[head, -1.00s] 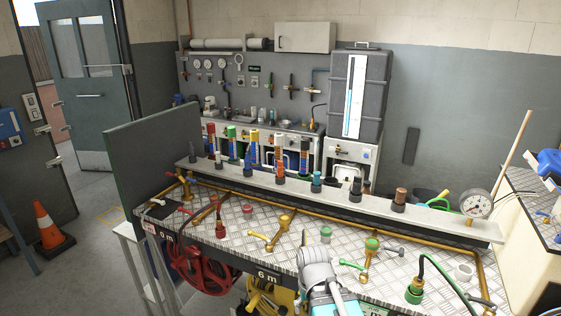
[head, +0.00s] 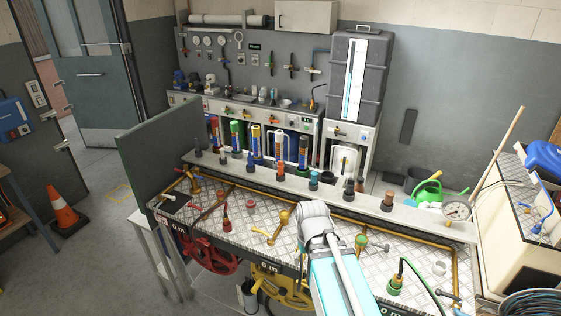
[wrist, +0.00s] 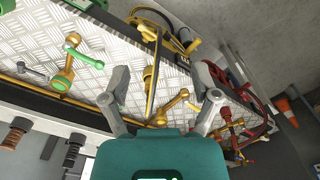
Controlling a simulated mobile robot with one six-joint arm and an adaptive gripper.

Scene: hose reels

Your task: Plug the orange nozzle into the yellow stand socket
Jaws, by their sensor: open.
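An orange nozzle (head: 281,168) stands upright in a dark base on the long grey shelf, behind the bench top. The yellow stand (head: 285,217), with its side handle, is on the patterned metal bench in front of it. My gripper's grey wrist (head: 315,220) is over the bench just right of the yellow stand; its fingers are hidden in the head view. In the wrist view my gripper (wrist: 160,76) is open and empty, and yellow stand parts (wrist: 173,104) show between and below its fingers. I cannot make out the socket opening. The orange nozzle is not clearly visible there.
Other nozzles line the shelf, including a brown one (head: 388,201). A red stand (head: 226,210) and a green-topped stand (head: 361,242) flank the yellow one. A pressure gauge (head: 457,210) stands at the shelf's right end. A green hose (head: 415,272) rises at the bench's right.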

